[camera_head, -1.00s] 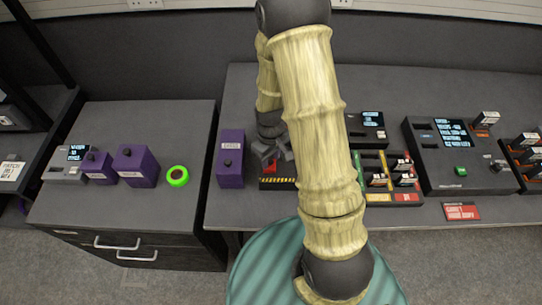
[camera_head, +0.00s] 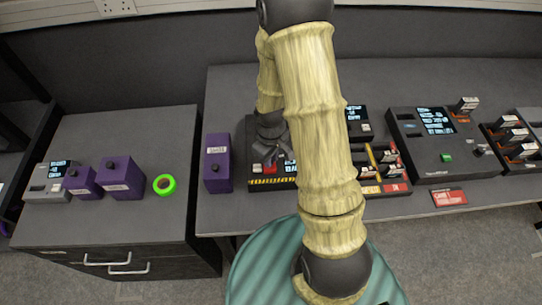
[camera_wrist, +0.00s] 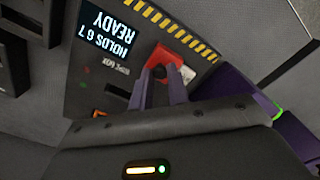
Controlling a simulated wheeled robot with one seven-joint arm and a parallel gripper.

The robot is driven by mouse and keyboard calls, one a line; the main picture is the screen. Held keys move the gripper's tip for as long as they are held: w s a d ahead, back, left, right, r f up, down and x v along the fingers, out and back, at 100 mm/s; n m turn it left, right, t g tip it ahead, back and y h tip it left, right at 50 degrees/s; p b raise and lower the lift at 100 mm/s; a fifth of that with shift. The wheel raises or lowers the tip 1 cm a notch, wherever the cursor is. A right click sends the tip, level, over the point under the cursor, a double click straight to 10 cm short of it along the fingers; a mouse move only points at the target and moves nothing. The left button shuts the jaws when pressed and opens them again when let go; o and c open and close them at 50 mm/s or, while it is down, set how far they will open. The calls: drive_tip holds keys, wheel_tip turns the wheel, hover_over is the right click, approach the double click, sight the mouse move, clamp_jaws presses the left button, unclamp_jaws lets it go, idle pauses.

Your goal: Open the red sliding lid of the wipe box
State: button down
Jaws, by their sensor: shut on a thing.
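A dark box (camera_head: 255,130) with a yellow-black striped front edge stands on the bench. Its small screen (camera_wrist: 107,33) appears upside down in the wrist view and reads "HOLDS 6 7 READY". A label beside the screen includes "BOX". The red lid piece (camera_wrist: 172,58) lies near the striped edge, and it also shows in the head view (camera_head: 258,169). My gripper (camera_wrist: 160,76) is shut on the red piece, its fingertips at its near side. In the head view my gripper (camera_head: 279,161) is over the box, and my arm hides the box's right part. How far the lid is open is unclear.
A purple box (camera_head: 217,163) stands close on the left. A green ring (camera_head: 163,184) and more purple boxes (camera_head: 121,178) are on the left cabinet. To the right are a divided tray (camera_head: 388,168) and a dark console (camera_head: 432,145).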

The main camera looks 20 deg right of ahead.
drive_tip(key=c, duration=1.4)
unclamp_jaws()
drive_tip(key=shift+o, duration=0.2)
drive_tip(key=shift+r, duration=0.1)
wheel_tip(320, 180, up, 17)
drive_tip(key=shift+w+r, duration=0.1)
drive_tip(key=shift+w, duration=0.05)
